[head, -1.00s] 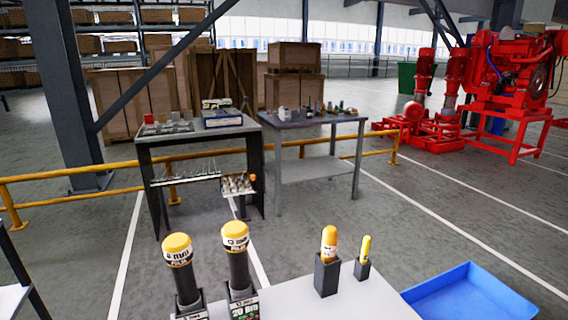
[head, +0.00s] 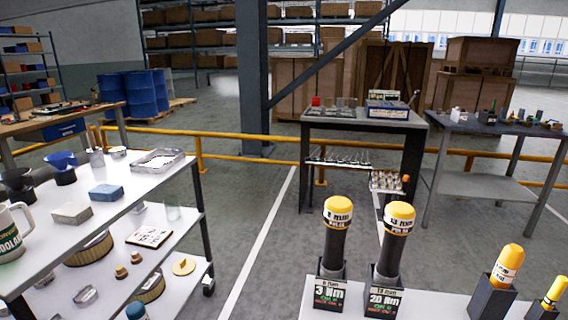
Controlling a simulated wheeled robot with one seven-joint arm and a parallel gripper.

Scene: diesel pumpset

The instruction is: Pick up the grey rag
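A small folded grey block-like cloth (head: 72,213), which looks like the grey rag, lies on the top shelf of a white shelf cart (head: 130,208) at the left. A similar blue folded piece (head: 106,192) lies just behind it to the right, apart from it. A white mug with green lettering (head: 10,232) stands to its left, cut by the picture edge. Nothing covers the grey piece. My gripper is not in view.
The cart's top also holds a clear tray (head: 158,161), funnels (head: 62,166) and small cups. Two yellow-capped torque tools (head: 335,240) stand on a white bench in front. A yellow rail (head: 225,137) crosses behind. Grey floor (head: 245,215) lies open between cart and bench.

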